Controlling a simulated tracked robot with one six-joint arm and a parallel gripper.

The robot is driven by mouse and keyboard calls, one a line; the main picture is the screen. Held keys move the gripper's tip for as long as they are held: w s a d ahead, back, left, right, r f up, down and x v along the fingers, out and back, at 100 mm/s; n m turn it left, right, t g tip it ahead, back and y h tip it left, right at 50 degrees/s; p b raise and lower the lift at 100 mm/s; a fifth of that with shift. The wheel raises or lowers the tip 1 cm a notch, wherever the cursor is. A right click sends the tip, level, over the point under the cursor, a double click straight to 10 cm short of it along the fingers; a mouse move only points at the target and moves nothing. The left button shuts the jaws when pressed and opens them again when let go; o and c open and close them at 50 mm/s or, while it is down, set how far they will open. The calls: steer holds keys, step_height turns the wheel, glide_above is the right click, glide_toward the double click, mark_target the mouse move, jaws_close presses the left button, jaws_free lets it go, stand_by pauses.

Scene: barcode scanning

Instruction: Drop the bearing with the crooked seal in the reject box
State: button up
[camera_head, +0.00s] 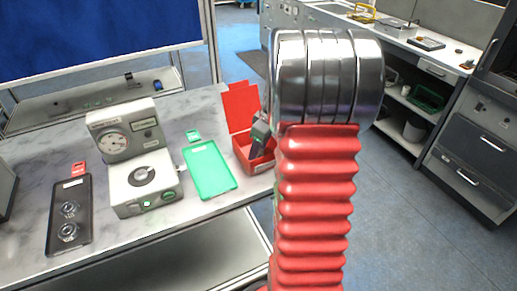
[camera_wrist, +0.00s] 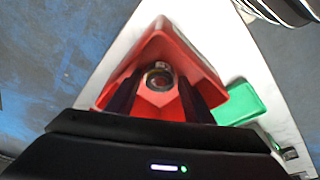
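The red box (camera_head: 246,158) stands at the right end of the bench, and its inner walls fill the middle of the wrist view (camera_wrist: 196,64). My gripper (camera_head: 258,138) reaches down into this box. In the wrist view its two dark fingers (camera_wrist: 159,82) lie on either side of a round metal bearing (camera_wrist: 158,77). I cannot tell whether the fingertips touch the bearing or whether it rests on the box floor. Its seal is too small to judge. Two more bearings (camera_head: 69,209) (camera_head: 68,231) lie in the dark tray (camera_head: 84,190) at the left.
A grey gauge (camera_head: 124,140) and a white device (camera_head: 130,205) with a round dark seat stand mid-bench. A green tray (camera_head: 208,172) lies between that device and the red box. Small red (camera_head: 78,169) and green (camera_head: 193,135) labels stand behind the trays.

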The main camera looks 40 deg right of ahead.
steer(key=shift+r, duration=0.55)
steer(key=v, duration=1.2)
steer(key=s+a+r+m+h, duration=0.1)
steer(key=a+r, duration=0.1)
steer(key=a, duration=0.7)
steer(key=s+a+r, duration=0.2)
steer(key=a, duration=0.8)
steer(key=s+a+f+m+t, duration=0.2)
steer(key=s+a, duration=0.8)
steer(key=a, duration=0.4)
steer(key=shift+f+m+t, duration=0.3)
steer(key=shift+f+t, duration=0.05)
steer(key=shift+t, duration=0.05)
steer(key=shift+c, duration=0.4)
